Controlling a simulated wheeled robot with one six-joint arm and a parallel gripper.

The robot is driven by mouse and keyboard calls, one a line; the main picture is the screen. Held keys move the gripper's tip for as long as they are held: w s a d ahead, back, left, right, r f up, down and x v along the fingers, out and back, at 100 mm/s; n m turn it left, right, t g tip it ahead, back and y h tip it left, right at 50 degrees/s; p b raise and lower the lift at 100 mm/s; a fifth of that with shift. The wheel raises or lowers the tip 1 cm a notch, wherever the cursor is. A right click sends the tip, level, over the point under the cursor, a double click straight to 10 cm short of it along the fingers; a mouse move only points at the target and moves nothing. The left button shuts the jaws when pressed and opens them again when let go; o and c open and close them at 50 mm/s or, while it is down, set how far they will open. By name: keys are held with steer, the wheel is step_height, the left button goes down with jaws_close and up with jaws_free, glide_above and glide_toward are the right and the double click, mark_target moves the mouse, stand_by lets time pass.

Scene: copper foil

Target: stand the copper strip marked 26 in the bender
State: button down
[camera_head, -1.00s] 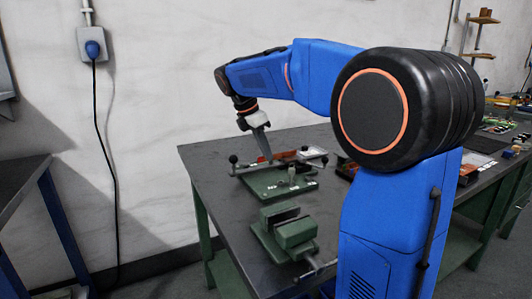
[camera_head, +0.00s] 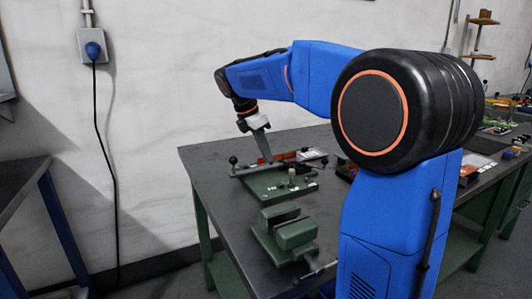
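The bender (camera_head: 268,188), a green base plate with dark levers and ball knobs, lies near the table's far left corner. An orange-red strip-like piece (camera_head: 283,157) shows along its back; I cannot tell whether it is copper or part of the tool. My gripper (camera_head: 264,146) points down over the back of the bender, with a grey tapering part reaching almost to it. Its finger gap and any held strip are too small to make out. No strip marked 26 can be read in this view.
A green vise (camera_head: 296,234) stands at the table's near left edge, in front of the bender. The dark table top (camera_head: 207,161) is bare left of the bender. My arm hides the table's middle. Small parts lie far right.

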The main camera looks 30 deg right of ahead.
steer(key=shift+f, duration=0.15)
steer(key=shift+r, duration=0.3)
stand_by(0.7)
steer(key=c, duration=2.4)
jaws_free()
steer(key=shift+o, duration=0.2)
steer(key=shift+r, duration=0.15)
steer(key=shift+r, duration=1.35)
